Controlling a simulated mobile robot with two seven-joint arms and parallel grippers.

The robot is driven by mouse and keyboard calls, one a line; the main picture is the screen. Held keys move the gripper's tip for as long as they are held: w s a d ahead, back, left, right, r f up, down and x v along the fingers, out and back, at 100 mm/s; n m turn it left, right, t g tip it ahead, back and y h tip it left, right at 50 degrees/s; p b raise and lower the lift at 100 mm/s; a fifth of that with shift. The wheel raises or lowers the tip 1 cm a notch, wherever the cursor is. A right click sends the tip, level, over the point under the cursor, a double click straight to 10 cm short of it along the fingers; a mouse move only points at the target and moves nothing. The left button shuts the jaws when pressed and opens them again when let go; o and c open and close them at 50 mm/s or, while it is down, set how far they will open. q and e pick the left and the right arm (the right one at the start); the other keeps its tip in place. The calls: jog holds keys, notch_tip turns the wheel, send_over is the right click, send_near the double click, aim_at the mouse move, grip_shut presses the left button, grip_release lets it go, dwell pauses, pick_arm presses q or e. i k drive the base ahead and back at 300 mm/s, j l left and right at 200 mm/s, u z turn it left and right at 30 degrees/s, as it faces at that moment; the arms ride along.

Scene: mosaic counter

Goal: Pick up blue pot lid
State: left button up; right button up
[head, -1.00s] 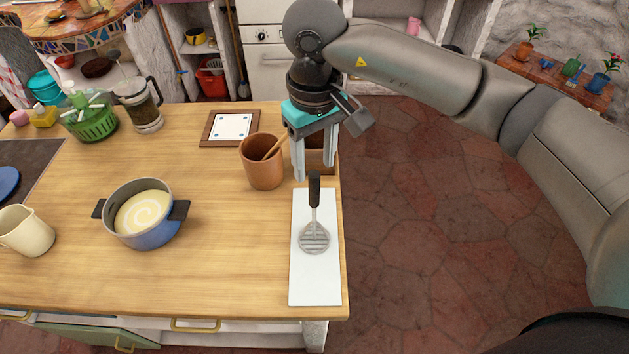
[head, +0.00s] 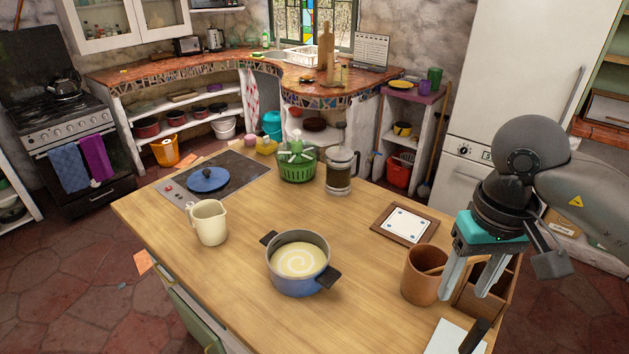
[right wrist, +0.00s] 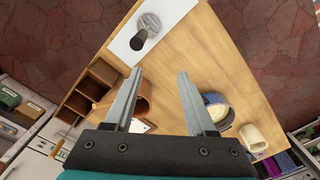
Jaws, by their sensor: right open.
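The blue pot lid (head: 208,179), with a dark knob, lies flat on the black cooktop (head: 236,172) at the left back of the wooden counter in the head view. The blue pot (head: 298,276), holding a pale cream swirl, stands uncovered near the middle of the counter. My right gripper (head: 462,290) is open and empty at the right of the counter, above the terracotta crock and far from the lid. In the right wrist view its two fingers (right wrist: 157,92) are spread with nothing between them. I cannot make out the lid there. My left gripper is not in view.
A cream jug (head: 210,224) stands between the lid and the pot. A green basket (head: 297,168) and a French press (head: 340,172) stand at the back edge. A terracotta crock (head: 420,280), wooden box (head: 490,300) and framed tile (head: 404,224) fill the right side. The front left counter is clear.

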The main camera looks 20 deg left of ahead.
aim_at(208, 179)
jog(key=u, duration=1.25)
